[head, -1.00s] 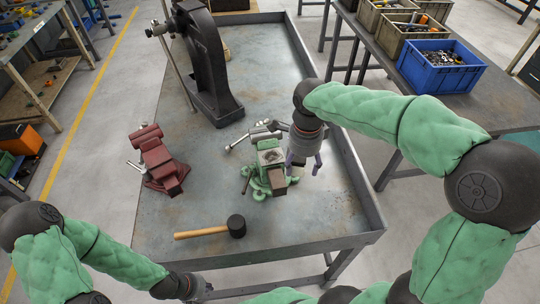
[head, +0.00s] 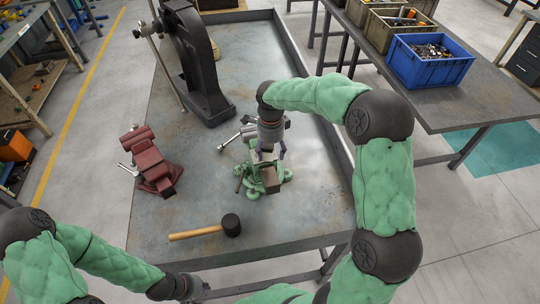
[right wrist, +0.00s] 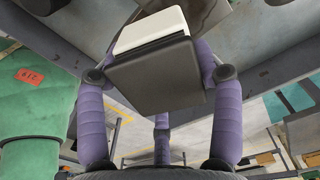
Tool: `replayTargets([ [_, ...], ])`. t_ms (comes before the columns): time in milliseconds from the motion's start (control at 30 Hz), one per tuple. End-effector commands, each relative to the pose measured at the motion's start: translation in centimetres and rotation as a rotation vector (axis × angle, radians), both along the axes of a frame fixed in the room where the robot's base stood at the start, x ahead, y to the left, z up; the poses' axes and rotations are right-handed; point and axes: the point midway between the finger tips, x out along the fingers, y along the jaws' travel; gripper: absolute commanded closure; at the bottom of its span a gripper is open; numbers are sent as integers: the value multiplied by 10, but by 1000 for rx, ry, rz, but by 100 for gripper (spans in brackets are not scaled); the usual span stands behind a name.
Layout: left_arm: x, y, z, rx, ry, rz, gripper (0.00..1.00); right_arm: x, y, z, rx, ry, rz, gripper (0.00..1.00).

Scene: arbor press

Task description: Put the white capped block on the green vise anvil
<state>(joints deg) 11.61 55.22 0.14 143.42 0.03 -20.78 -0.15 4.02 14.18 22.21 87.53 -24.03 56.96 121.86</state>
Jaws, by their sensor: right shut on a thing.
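The green vise (head: 264,183) stands near the table's middle, its upper part partly hidden by my right gripper (head: 268,156) above it. In the right wrist view my right gripper (right wrist: 160,75) is shut on the white capped block (right wrist: 155,75). The block shows a dark square face and a white cap beyond it, with purple fingers at its sides.
A red vise (head: 152,165) stands to the left, and a mallet (head: 208,230) lies in front. The black arbor press (head: 195,65) rises at the back left. A raised rim (head: 335,155) bounds the table's right side. A blue bin (head: 428,60) stands on the neighbouring table.

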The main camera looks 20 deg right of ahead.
Motion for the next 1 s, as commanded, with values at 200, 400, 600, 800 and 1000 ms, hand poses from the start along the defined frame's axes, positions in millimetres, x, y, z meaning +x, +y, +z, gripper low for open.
replayTargets([
  [200, 0, 0, 0, 0, 0, 0, 100, 4, 0, -22, 0, 2, 0, 77],
  [400, 0, 0, 1, 0, 0, 0, 100, 5, 0, -36, 0, -1, -1, 77],
  [600, 0, 0, 0, 0, 0, 0, 100, 5, 0, -36, -1, -2, -1, 77],
  [800, 0, 0, -2, 0, 0, 0, 100, 4, 0, -39, 0, 0, 0, 11],
  [1000, 0, 0, -2, 0, 0, 0, 100, 4, 0, -39, 0, 0, 0, 9],
])
